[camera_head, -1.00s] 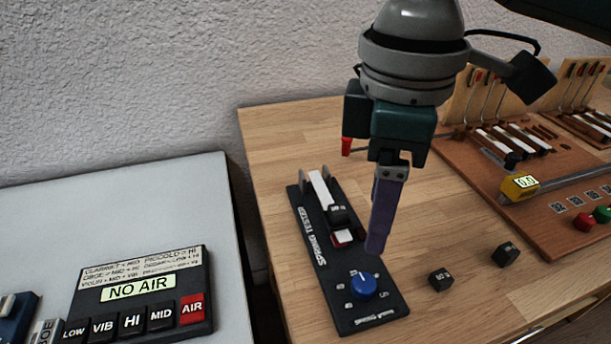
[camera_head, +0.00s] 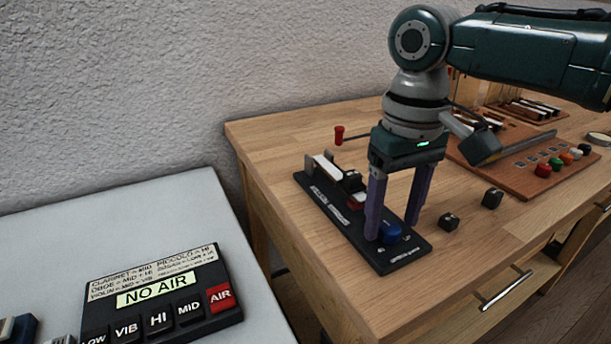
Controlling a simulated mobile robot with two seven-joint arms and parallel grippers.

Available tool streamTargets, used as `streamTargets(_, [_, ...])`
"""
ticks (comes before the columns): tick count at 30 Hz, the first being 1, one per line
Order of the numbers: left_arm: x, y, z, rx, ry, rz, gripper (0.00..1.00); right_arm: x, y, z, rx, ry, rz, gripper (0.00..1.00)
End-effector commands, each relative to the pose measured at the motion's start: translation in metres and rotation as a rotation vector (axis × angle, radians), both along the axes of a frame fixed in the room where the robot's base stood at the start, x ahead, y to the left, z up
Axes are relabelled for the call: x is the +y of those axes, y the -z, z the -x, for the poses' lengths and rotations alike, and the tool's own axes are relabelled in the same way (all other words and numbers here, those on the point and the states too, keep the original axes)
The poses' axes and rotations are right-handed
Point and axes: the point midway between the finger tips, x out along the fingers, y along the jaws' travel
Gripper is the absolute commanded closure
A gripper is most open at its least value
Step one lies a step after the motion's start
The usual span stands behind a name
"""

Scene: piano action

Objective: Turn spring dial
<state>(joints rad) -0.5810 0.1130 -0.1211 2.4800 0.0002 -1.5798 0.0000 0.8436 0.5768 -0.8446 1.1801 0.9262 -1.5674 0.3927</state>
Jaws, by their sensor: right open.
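The spring tester (camera_head: 330,208) is a black board lying on the wooden table, with a white key and a dark weight block at its far end. Its blue spring dial (camera_head: 391,231) sits near the front end. My right gripper (camera_head: 392,233) points down at the dial, with its two purple fingers apart. One finger stands to the left of the dial and the other to its right and slightly behind. I cannot tell whether either finger touches the dial. The numbers around the dial are partly hidden. My left gripper is not in view.
Two small black weights (camera_head: 449,221) (camera_head: 492,198) lie right of the tester. A brown board with coloured buttons (camera_head: 543,170) is further right. A red-tipped tool (camera_head: 339,135) lies behind. A grey table at left holds a panel reading "NO AIR" (camera_head: 158,290).

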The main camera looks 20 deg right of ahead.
Motion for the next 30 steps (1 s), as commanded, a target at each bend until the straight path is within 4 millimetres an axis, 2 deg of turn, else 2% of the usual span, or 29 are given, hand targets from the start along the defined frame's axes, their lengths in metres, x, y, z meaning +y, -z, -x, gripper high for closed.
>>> streamTargets(3, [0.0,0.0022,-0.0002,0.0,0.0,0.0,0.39,-0.0002,0.0077,0.0002,0.0,0.001,0.001,0.33])
streamTargets(11, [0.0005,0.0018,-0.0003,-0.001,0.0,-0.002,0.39,-0.0001,0.0083,0.0001,0.0,-0.001,0.001,0.33])
streamTargets(27, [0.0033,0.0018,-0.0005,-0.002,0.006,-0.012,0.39,-0.0002,0.0079,-0.0001,-0.001,-0.001,0.001,0.94])
streamTargets(29, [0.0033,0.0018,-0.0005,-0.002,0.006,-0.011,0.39,-0.0001,0.0079,-0.0001,-0.001,-0.001,0.001,1.0])
streamTargets(30, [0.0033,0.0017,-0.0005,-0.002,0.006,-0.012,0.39,-0.0001,0.0079,-0.0001,-0.001,-0.001,0.001,1.0])
